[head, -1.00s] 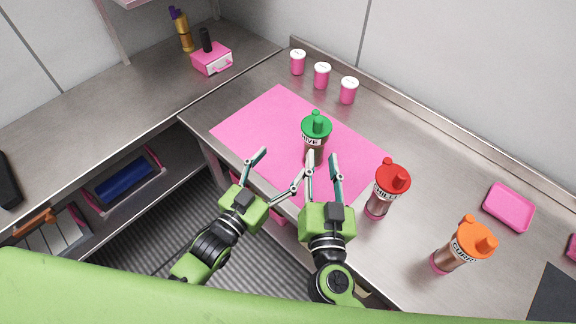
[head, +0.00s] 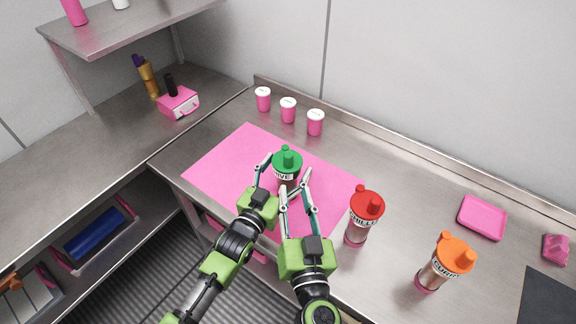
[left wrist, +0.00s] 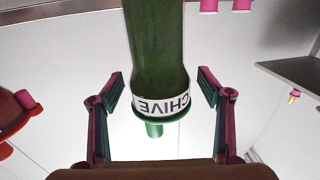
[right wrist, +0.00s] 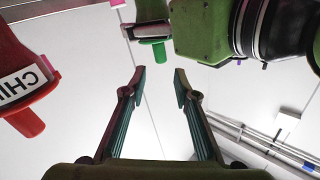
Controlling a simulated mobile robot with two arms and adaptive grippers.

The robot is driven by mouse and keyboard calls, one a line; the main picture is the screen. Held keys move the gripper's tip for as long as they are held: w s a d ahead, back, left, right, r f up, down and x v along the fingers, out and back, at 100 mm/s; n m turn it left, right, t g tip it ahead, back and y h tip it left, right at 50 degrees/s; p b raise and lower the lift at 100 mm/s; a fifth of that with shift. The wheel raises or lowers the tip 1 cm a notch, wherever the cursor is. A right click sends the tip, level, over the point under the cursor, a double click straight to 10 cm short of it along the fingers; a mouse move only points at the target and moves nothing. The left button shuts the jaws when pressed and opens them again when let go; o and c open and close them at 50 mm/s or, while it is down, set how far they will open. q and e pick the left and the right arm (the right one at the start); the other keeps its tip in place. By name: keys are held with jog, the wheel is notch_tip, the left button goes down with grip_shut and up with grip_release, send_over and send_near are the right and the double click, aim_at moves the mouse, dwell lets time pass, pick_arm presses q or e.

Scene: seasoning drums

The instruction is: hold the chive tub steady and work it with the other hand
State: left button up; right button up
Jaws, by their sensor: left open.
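The chive tub (head: 287,164) has a green lid with a spout and a white label, and stands on the pink mat (head: 222,172). My left gripper (head: 286,167) is open around the tub. In the left wrist view the tub (left wrist: 158,55) is between the left fingers (left wrist: 158,92), with gaps on both sides. My right gripper (head: 295,190) is open and empty, in front of the tub and slightly to its right. In the right wrist view the tub's green lid (right wrist: 153,31) is at the top, beyond the right fingers (right wrist: 160,82).
A red-lidded chilli tub (head: 364,215) stands right of my right gripper. An orange-lidded curry tub (head: 444,264) and a pink tray (head: 482,218) are farther right. Several pink shakers, one of them (head: 288,110), line up behind the mat. The counter between the tray and chilli tub is clear.

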pick_arm(q)
jog(key=shift+w+d, duration=0.25)
jog(key=shift+w, duration=0.15)
